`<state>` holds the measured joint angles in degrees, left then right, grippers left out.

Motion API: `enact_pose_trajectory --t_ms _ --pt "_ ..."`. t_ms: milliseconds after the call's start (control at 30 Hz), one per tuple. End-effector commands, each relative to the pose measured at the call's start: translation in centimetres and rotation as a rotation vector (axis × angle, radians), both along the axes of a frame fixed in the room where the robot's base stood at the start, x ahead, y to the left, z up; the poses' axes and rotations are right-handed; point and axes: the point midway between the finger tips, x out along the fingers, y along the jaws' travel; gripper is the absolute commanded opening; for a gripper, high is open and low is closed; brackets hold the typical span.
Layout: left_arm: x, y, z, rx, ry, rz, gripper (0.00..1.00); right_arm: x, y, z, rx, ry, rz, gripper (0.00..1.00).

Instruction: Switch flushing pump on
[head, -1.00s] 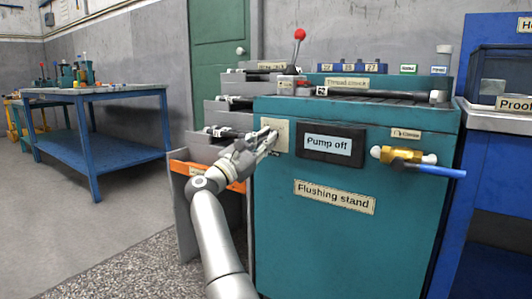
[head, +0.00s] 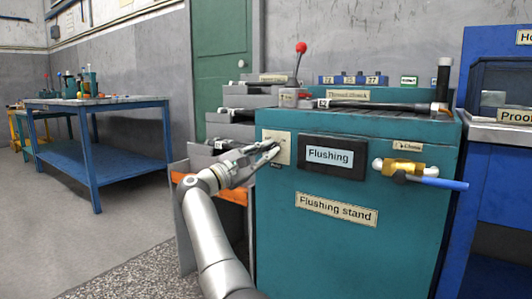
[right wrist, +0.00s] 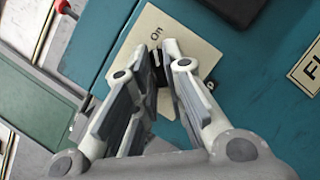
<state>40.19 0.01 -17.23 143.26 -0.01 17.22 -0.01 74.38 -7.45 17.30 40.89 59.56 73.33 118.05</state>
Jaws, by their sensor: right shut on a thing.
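The teal flushing stand (head: 300,250) fills the middle of the head view. Its dark display (head: 331,157) reads "Flushing". A cream switch plate (head: 285,140) sits left of the display; in the right wrist view the plate (right wrist: 195,38) shows the word "On". My right gripper (head: 268,153) is at this plate, its fingers shut on a small dark switch knob (right wrist: 156,72). The fingers hide most of the knob. My left gripper is not in view.
A brass fitting with a blue handle (head: 404,169) juts from the stand's front right. Grey drawers (head: 222,132) and an orange-edged bin stand left of it. A blue workbench (head: 110,140) is at the back left, with open floor before it.

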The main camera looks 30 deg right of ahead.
Motion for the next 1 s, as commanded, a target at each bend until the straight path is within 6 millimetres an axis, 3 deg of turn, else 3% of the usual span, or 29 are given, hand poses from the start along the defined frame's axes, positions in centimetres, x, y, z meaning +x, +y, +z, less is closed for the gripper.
enact_pose_trajectory --t_ms 167,200,367,733,867,1000 --pt "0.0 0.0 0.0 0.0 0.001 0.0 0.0 0.0 0.0 -0.2 0.003 -0.002 0.001 0.0" --pt "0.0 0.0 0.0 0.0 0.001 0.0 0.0 0.0 0.0 -0.1 0.003 -0.002 0.001 0.13" --pt "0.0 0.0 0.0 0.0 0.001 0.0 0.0 0.0 0.0 -0.1 0.003 -0.001 0.0 0.33" --pt "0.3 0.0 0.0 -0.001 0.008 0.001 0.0 0.0 0.4 -0.2 0.001 0.0 0.002 0.33" --pt "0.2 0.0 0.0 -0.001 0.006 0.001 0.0 -0.1 2.0 -0.7 0.002 0.001 0.004 0.33" --pt "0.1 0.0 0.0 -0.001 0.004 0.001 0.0 -0.4 4.8 -1.4 0.002 0.001 0.005 0.33"
